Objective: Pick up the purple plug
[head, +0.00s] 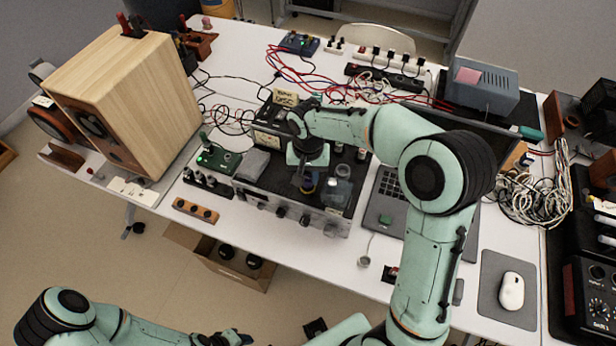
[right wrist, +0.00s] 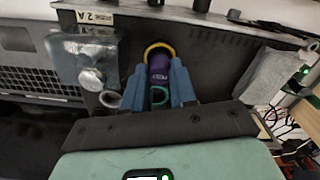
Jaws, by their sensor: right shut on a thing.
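The purple plug (right wrist: 158,67) stands at a round socket with a yellow ring (right wrist: 160,46) on a dark panel in the right wrist view. A teal ring (right wrist: 158,96) shows at its near end. The blue fingers of my right gripper (right wrist: 159,84) are closed on the plug from both sides. In the head view my right gripper (head: 308,183) reaches down onto the top of the black amplifier box (head: 340,222); the plug is mostly hidden there. I cannot tell whether the plug is still seated. My left gripper (head: 232,338) is at the bottom edge, partly cut off.
A clear box with a knob (right wrist: 88,65) sits beside the socket. A wooden speaker (head: 130,90) stands at left, a laptop (head: 385,215) right of the amplifier. Red and black cables lie behind. A mouse (head: 511,290) lies on a grey pad at the right.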

